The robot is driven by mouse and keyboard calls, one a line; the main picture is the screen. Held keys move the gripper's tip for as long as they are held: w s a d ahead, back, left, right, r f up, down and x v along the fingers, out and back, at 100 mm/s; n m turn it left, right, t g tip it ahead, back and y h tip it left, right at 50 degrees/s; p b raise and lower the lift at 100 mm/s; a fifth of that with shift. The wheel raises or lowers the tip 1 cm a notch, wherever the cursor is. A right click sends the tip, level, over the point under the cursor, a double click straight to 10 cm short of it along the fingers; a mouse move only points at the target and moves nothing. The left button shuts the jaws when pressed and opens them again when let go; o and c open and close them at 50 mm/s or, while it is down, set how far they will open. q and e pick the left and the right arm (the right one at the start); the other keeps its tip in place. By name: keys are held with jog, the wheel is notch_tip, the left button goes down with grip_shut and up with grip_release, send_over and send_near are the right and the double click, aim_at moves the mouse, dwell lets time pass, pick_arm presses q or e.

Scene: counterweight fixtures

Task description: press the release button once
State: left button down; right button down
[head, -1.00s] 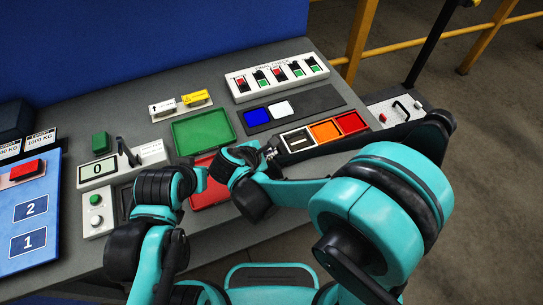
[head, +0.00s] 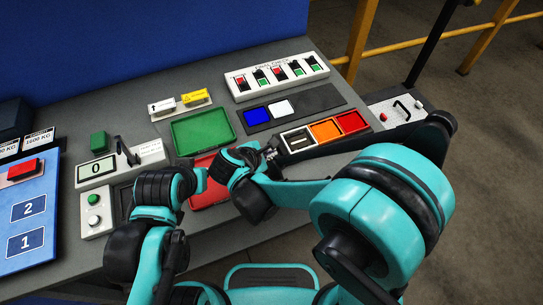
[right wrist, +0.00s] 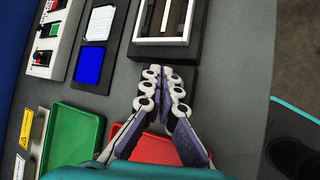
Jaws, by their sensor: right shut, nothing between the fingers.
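A small box (head: 97,222) at the left of the bench carries a round green button (head: 93,199) with a round white part below it. A larger square green button (head: 98,143) stands behind the white "0" display unit (head: 97,169). I cannot read which button is labelled release. My right gripper (head: 270,154) is shut and empty, in front of the tray with dark, orange and red sections, well right of these buttons. In the right wrist view its fingertips (right wrist: 164,75) meet near a dark slotted block (right wrist: 164,22). My left arm's fingers are hidden.
A green tray (head: 203,132) and a partly hidden red tray (head: 205,194) lie mid-bench. A black lever (head: 127,152) rises beside the display. A blue panel (head: 29,215) with a red button stands at far left. A white switch panel (head: 277,76) is at the back.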

jog(key=shift+f+b, duration=0.5)
jog(key=shift+f, duration=0.05)
dwell(0.5)
jog(key=shift+r, duration=0.1)
jog(key=shift+r+p, duration=0.7)
jog(key=shift+r, duration=0.15)
jog(key=shift+r, duration=0.15)
notch_tip(320, 180, up, 5)
jog(key=p, duration=0.4)
dwell(0.8)
